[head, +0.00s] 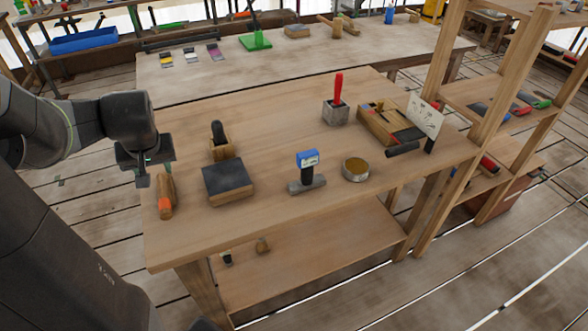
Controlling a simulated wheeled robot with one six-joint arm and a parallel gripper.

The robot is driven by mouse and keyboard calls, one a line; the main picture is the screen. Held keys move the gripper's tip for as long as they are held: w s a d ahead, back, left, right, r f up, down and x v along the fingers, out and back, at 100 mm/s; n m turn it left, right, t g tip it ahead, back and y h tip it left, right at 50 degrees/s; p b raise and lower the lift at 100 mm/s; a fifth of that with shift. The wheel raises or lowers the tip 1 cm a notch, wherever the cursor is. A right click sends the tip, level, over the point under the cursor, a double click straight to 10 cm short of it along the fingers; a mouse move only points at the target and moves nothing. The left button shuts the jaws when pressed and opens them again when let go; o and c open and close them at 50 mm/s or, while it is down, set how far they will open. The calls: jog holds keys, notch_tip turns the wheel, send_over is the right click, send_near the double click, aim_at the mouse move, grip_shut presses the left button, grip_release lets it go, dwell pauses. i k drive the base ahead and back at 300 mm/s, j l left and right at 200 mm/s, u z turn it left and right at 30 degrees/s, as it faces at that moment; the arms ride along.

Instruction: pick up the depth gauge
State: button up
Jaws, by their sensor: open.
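The depth gauge (307,172) looks to be the upright tool with a blue head, a dark stem and a wide grey base. It stands near the front middle of the wooden workbench (270,225), with nothing touching it. My gripper (148,170) hangs over the bench's left end, well to the left of the gauge. It is open and seems empty, though its fingers are small and dark in this view.
Left of the gauge lie a dark-topped block (228,184), a wooden tool with an orange end (166,196) and a dark-handled tool (219,140). A round tin (355,169) sits close to its right. Behind are a red-handled tool (337,98) and a wooden box (385,125).

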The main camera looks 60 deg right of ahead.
aim_at(306, 160)
jog(key=k+l, duration=0.15)
jog(key=l, duration=0.25)
jog(key=k+l, duration=0.2)
jog(key=l, duration=0.2)
jog(key=k+l, duration=0.15)
jog(key=l, duration=0.25)
jog(key=k+l, duration=0.2)
jog(key=l, duration=0.2)
